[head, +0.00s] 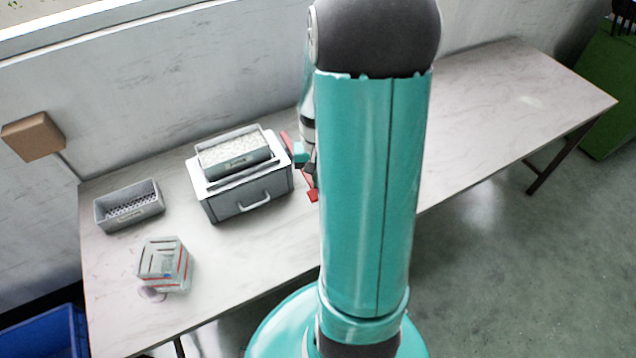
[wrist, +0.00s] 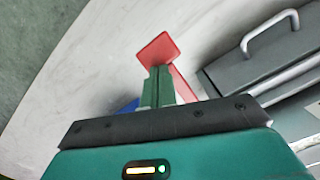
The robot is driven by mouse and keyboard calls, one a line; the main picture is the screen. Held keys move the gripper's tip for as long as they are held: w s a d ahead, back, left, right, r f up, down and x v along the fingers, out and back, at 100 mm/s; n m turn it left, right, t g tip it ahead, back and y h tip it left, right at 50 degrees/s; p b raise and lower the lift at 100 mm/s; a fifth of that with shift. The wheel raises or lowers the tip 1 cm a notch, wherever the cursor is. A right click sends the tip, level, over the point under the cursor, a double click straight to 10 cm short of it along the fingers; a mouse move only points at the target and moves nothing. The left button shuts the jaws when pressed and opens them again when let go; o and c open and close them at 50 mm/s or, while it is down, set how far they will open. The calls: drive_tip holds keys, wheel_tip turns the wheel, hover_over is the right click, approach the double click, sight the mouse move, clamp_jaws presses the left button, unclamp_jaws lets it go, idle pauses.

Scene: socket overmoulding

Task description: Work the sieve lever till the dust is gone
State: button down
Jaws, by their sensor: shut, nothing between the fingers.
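The sieve box (head: 222,207) is grey, with a drawer handle on its front, and stands on the table left of my arm. A grey tray (head: 236,163) full of pale granules sits on top; I cannot make out dust among them. The red lever (head: 313,196) is on the box's right side, partly hidden by my arm. In the wrist view the lever's flat red end (wrist: 157,47) is just beyond my fingertips, and its red bar runs behind them. My gripper (wrist: 160,70) is shut and empty, close to the lever; I cannot tell whether they touch.
A grey open bin (head: 128,218) with a dark perforated bottom stands at the left. A clear container with red bands (head: 165,265) is near the front edge. A brown box (head: 33,137) is by the wall. The table's right part (head: 500,100) is clear.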

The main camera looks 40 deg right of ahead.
drive_tip(key=shift+w+d+r, duration=0.25)
drive_tip(key=shift+w+d, duration=0.3)
drive_tip(key=shift+w, duration=0.05)
wheel_tip(320, 180, up, 14)
drive_tip(key=w, duration=0.1)
drive_tip(key=shift+d, duration=0.45)
drive_tip(key=shift+f, duration=0.15)
idle(0.7)
drive_tip(key=shift+g+y, duration=0.5)
drive_tip(key=shift+g, duration=0.1)
drive_tip(key=f, duration=0.1)
drive_tip(key=s+a+f, duration=0.1)
drive_tip(key=f, duration=0.1)
drive_tip(key=shift+s+a+f, duration=0.25)
drive_tip(key=shift+s+f, duration=0.05)
